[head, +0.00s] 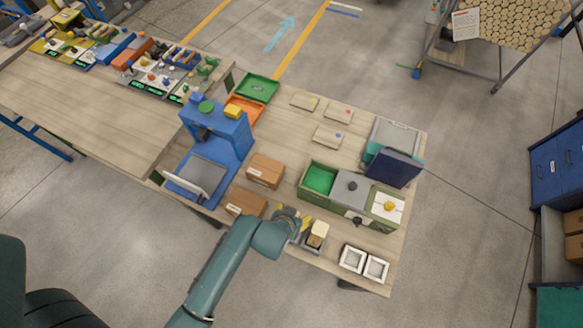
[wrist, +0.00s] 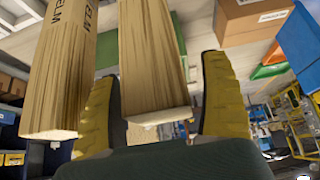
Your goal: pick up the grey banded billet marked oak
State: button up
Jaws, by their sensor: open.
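My gripper (head: 300,221) is at the front of the workbench, beside a small grey tray that holds pale wooden billets (head: 318,231). In the wrist view its yellow-padded fingers (wrist: 160,80) are spread apart. A plain-looking wooden billet (wrist: 152,65) stands between them, with a gap visible on the right; contact on the left cannot be told. I see no band or lettering on its visible faces. A second billet marked ELM (wrist: 60,70) is to its left, outside the fingers. I cannot make out a grey band or the word oak in either view.
Cardboard boxes (head: 265,171) and a blue machine (head: 215,140) stand left of my gripper. A green-and-grey bin unit (head: 350,188) is behind it, to the right. Bare bench shows around the flat blocks farther back.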

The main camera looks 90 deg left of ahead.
jog(key=c, duration=1.4)
jog(key=shift+o, duration=0.2)
